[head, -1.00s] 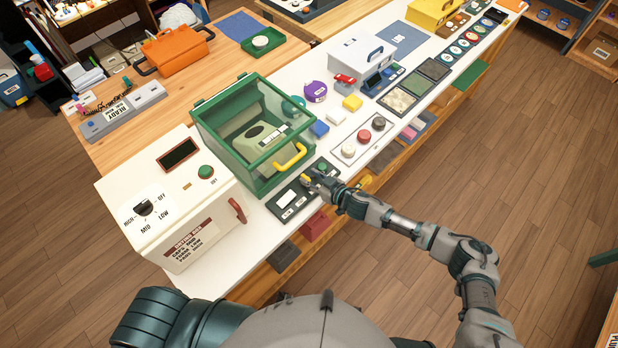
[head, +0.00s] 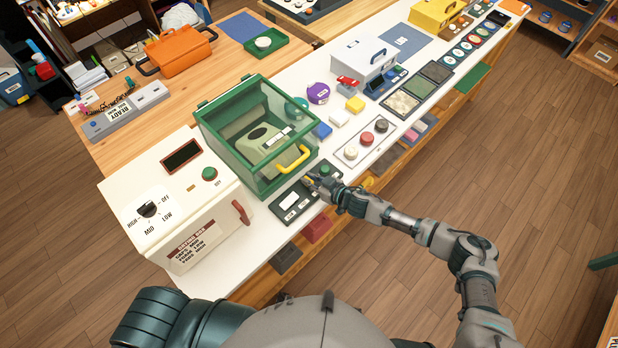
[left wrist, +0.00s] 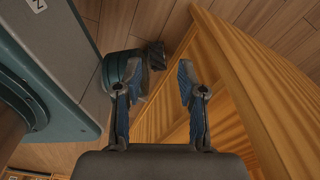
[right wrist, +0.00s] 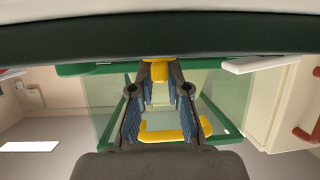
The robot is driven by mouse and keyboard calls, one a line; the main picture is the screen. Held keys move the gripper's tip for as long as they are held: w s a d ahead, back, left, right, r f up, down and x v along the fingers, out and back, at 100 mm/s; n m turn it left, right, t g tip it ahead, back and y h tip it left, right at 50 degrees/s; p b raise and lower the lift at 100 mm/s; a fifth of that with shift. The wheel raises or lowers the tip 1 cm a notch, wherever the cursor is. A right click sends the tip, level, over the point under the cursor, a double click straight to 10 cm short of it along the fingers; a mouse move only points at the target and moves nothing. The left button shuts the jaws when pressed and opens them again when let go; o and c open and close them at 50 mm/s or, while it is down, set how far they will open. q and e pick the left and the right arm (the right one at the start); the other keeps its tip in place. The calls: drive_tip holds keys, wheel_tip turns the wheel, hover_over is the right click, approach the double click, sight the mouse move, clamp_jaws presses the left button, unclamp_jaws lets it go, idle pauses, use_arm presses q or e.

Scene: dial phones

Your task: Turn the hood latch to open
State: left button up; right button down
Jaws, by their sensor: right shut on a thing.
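The hood is a green-framed clear box (head: 222,92) on the white bench top. It looks closed, with a grey-green device (head: 258,141) inside. A yellow handle (head: 292,160) is on its front; it also shows in the right wrist view (right wrist: 160,137). My right gripper (head: 311,183) is at the hood's lower front edge. In the right wrist view its fingertips (right wrist: 160,82) are closed around a small yellow knob, apparently the latch (right wrist: 160,70). In the head view my fingers mostly hide it. My left gripper (left wrist: 168,78) is open and empty, beside a wooden edge.
A white box with a dial (head: 150,222) stands left of the hood. A dark panel with a green button (head: 325,169) lies in front of it. A panel of round buttons (head: 366,138) lies to the right. Wooden furniture (left wrist: 245,85) is close to my left gripper.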

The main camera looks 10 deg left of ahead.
drive_tip(key=shift+w+d+n+g, duration=0.1)
drive_tip(key=shift+d+n+g, duration=0.05)
drive_tip(key=shift+n+g, duration=0.2)
drive_tip(key=shift+n+g+y, duration=0.3)
drive_tip(key=shift+n+g, duration=0.05)
drive_tip(key=shift+g, duration=0.1)
drive_tip(key=shift+n+g, duration=0.4)
drive_tip(key=n+g+b, duration=0.1)
drive_tip(key=n+g, duration=0.1)
drive_tip(key=shift+w+f+g+y+b, duration=0.1)
drive_tip(key=shift+f+g+y+b, duration=0.2)
drive_tip(key=shift+y+b, duration=0.1)
drive_tip(key=n+g+b, duration=0.2)
drive_tip(key=b, duration=0.1)
drive_tip(key=shift+r+g, duration=0.1)
drive_tip(key=shift+g, duration=0.2)
use_arm(q)
drive_tip(key=w+d+r, duration=0.1)
drive_tip(key=w, duration=0.8)
drive_tip(key=shift+w+d+r+t, duration=0.15)
drive_tip(key=shift+w+r+t, duration=0.15)
drive_tip(key=shift+w, duration=0.05)
use_arm(e)
drive_tip(key=shift+r+n, duration=0.1)
drive_tip(key=shift+n, duration=0.2)
drive_tip(key=c, duration=1.1)
unclamp_jaws()
drive_tip(key=shift+w, duration=0.1)
drive_tip(key=shift+c, duration=0.2)
